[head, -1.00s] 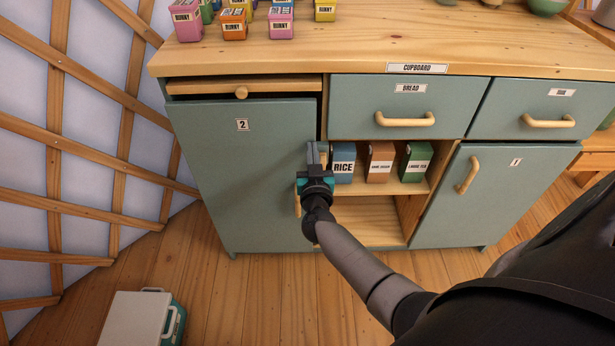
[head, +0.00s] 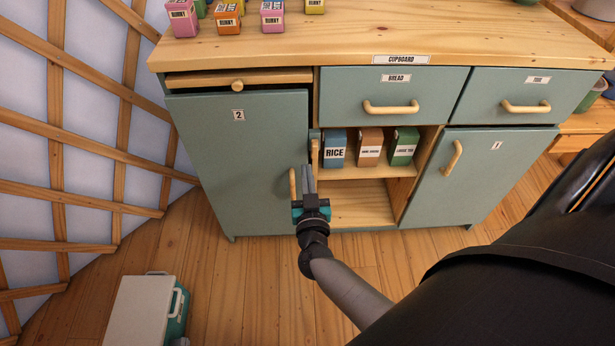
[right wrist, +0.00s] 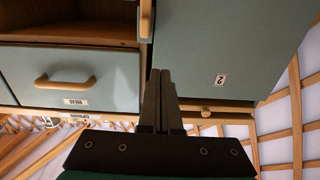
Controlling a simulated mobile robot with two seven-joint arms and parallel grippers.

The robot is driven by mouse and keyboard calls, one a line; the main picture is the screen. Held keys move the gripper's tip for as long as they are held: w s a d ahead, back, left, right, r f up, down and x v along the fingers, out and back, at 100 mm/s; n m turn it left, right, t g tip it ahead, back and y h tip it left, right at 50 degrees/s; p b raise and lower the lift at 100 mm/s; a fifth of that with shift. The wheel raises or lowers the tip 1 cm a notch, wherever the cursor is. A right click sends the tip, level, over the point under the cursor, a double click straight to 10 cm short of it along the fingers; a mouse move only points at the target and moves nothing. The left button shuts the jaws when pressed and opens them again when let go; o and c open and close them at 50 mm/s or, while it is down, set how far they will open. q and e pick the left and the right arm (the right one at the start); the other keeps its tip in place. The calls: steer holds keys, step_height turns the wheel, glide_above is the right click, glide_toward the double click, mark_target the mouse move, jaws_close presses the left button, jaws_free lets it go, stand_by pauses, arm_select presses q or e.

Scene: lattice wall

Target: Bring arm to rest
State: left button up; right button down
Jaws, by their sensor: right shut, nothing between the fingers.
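My right gripper (head: 309,170) is shut and empty, held in front of the cupboard (head: 410,60) near the inner edge of door 2 (head: 238,165). The door's wooden handle (head: 292,184) stands just left of the fingers; I see a gap there in the picture but cannot judge depth. In the right wrist view the closed fingers (right wrist: 160,72) point at the upside-down cupboard front, with door 2 (right wrist: 205,55) at the right. A second upright handle (head: 315,154) shows on a narrow teal strip at the opening's left edge. My left gripper is out of view.
The opening's shelf holds a rice box (head: 335,150), a brown box (head: 370,146) and a green box (head: 404,146). The bread drawer (head: 395,90) is above. A white-and-teal case (head: 140,308) lies on the floor. The lattice wall (head: 70,150) is left.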

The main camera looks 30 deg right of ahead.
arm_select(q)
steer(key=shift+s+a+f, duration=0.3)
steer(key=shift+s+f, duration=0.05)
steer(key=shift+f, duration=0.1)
arm_select(e)
steer(key=shift+v, duration=1.05)
